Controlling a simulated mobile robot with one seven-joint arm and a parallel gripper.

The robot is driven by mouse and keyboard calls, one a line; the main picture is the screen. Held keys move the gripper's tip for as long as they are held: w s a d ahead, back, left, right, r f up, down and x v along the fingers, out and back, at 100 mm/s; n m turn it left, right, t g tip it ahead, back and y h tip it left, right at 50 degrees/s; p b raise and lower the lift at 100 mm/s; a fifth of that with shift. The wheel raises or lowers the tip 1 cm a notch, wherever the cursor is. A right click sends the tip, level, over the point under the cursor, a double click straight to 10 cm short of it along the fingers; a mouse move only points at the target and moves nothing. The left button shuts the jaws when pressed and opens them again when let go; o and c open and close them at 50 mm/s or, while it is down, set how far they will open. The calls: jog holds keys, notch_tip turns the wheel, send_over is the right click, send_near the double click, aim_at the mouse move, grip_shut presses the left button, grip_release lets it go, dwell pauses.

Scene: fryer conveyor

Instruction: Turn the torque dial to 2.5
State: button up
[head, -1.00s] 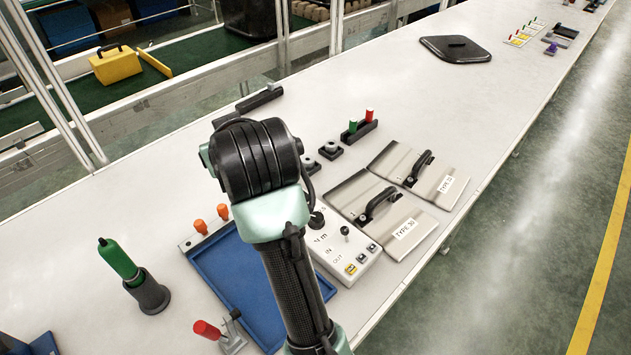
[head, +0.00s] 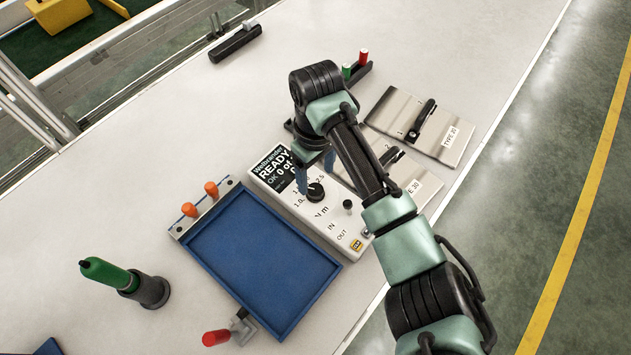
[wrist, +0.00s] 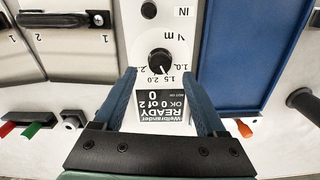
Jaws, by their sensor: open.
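The torque dial (head: 315,192) is a round black knob on a white control box (head: 325,222). In the wrist view the dial (wrist: 160,61) has scale marks 1.0, 1.5, 2.0 and a partly readable higher one. Its pale pointer seems to lie near 1.5, but it is small. The box's display (wrist: 150,104) reads READY, OK 0 of 2. My gripper (head: 316,172) is open above the box, beside the dial on the display side. In the wrist view its blue fingers (wrist: 159,76) are spread wide, with the dial just beyond their tips and nothing between them.
A blue tray (head: 257,334) lies left of the box, with orange-knobbed pegs (head: 200,198) at its edge. A red-handled clamp (head: 216,337) and a green tool in a holder (head: 150,290) are near. Handled plates (head: 455,117) lie right.

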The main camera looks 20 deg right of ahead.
aim_at(316, 190)
notch_tip(316, 190, down, 6)
jog(key=shift+r, duration=0.25)
grip_shut()
dwell(0.4)
